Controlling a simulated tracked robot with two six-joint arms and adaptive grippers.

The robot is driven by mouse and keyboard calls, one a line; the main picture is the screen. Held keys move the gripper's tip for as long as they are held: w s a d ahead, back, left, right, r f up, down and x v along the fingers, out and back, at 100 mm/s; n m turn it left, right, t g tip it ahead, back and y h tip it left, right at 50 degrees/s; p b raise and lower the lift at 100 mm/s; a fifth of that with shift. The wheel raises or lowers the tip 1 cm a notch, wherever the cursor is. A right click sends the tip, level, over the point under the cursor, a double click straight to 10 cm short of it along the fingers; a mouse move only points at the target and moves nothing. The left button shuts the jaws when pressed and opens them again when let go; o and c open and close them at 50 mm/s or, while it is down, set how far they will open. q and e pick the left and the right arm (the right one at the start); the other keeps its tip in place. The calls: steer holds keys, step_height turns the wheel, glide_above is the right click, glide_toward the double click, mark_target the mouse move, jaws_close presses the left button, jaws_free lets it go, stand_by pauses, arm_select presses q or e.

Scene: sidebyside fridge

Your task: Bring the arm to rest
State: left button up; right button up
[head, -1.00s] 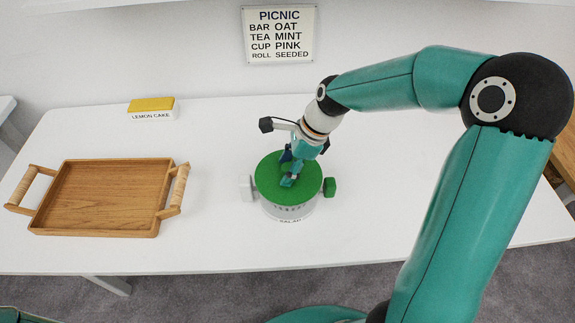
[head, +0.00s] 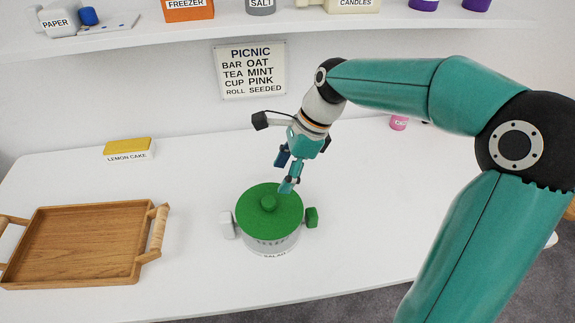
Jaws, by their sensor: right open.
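My right gripper (head: 287,176) is open and empty, above and slightly right of the green lid's knob. It points down and is apart from the knob. My right arm reaches in from the right side of the head view. Below it a pot labelled salad (head: 272,238) stands on the white table, with a green lid (head: 285,207) on it. One pot handle is white and the other is green. My left gripper is not in view.
A wooden tray (head: 78,274) with two handles lies at the left of the table (head: 190,200). A lemon cake box (head: 127,150) stands at the back left. A picnic sign (head: 250,70) hangs on the wall. Above is a shelf (head: 130,38) with several labelled items.

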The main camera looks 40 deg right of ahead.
steer(key=shift+v, duration=0.9)
